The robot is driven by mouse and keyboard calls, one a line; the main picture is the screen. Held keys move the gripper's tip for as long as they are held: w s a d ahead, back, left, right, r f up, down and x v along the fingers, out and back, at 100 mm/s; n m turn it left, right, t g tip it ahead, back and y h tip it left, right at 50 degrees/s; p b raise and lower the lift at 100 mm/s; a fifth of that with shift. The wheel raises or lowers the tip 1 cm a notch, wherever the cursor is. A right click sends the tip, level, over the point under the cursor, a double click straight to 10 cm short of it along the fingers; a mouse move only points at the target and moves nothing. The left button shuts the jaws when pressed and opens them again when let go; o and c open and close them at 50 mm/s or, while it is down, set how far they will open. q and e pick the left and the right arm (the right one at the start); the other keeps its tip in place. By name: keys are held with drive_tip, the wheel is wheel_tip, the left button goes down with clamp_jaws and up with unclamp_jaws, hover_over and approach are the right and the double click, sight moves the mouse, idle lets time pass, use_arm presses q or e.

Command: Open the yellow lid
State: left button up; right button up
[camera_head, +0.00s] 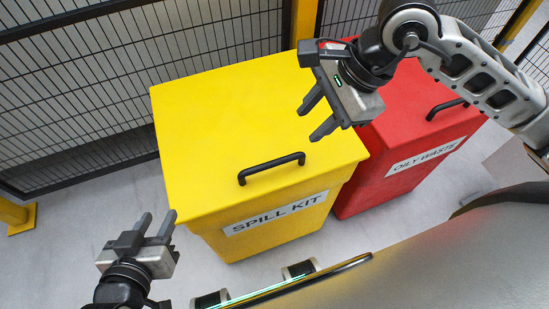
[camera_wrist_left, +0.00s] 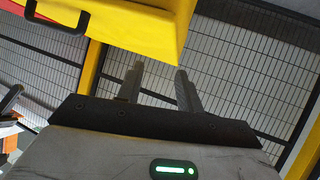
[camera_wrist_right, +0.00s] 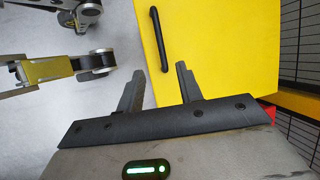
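The yellow lid (camera_head: 220,115) lies closed on the yellow bin labelled SPILL KIT (camera_head: 275,225). A black bar handle (camera_head: 271,168) is fixed near its front edge; it also shows in the right wrist view (camera_wrist_right: 160,40). My left gripper (camera_head: 157,222) is open and empty, in front of the bin's front left corner and apart from it. My right gripper (camera_head: 310,118) is open and empty above the right part of the lid, behind and to the right of the handle. Both grippers' fingers show apart in their wrist views. Neither touches the handle.
A red bin (camera_head: 400,155) labelled OILY WASTE, with its own black handle (camera_head: 447,108), stands close to the right of the yellow bin. Black mesh fencing (camera_head: 90,85) with yellow posts runs behind. Grey floor is clear at the left.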

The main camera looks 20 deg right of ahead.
sight(270, 163)
drive_tip(key=b+x, duration=0.1)
drive_tip(key=x, duration=1.4)
drive_tip(key=shift+a+f, duration=0.1)
drive_tip(key=shift+a, duration=0.05)
clamp_jaws()
